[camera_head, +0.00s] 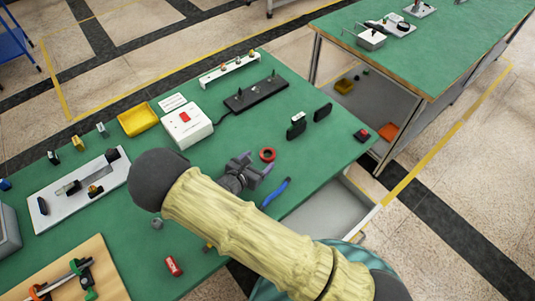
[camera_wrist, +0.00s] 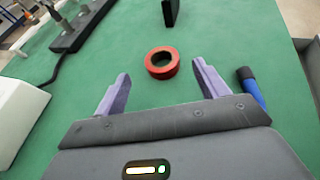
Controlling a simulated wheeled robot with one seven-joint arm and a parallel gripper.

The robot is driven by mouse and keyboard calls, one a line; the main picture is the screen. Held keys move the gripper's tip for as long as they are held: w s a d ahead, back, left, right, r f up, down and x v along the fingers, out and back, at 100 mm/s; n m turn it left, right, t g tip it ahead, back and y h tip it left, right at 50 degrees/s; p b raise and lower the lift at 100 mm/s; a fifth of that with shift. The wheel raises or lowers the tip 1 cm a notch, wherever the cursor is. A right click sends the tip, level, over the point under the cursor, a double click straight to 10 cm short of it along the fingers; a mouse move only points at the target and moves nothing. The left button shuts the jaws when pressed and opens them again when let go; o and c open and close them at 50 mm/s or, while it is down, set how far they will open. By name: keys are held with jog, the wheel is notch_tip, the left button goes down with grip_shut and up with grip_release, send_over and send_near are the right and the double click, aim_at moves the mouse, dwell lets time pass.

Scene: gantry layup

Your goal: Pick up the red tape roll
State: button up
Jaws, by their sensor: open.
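The red tape roll (camera_head: 267,155) lies flat on the green table, just beyond my gripper's fingertips. In the wrist view the tape roll (camera_wrist: 162,62) shows as a red ring with a dark hole, ahead of and between the two purple fingers. My gripper (camera_wrist: 160,82) is open and empty, and the roll is apart from both fingers. In the head view my gripper (camera_head: 258,166) is at the end of my arm, low over the table beside the roll.
A blue-handled tool (camera_head: 276,193) lies close to the gripper's right; it also shows in the wrist view (camera_wrist: 251,88). Dark upright blocks (camera_head: 297,125) stand beyond the roll. A white box with a red button (camera_head: 185,122) stands to the left. The table's right edge is near.

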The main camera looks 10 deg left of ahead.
aim_at(270, 151)
jog(key=p+x, duration=0.1)
jog(key=x, duration=0.3)
jog(key=shift+w+d+f+p, duration=0.1)
jog(key=shift+d+f+p, duration=0.1)
jog(key=shift+f+p, duration=0.1)
jog(key=shift+w+f, duration=0.2)
jog(key=shift+w, duration=0.1)
jog(key=c, duration=1)
jog(key=shift+c, duration=0.2)
jog(key=shift+r, duration=0.15)
notch_tip(270, 151, up, 10)
jog(key=b, duration=0.1)
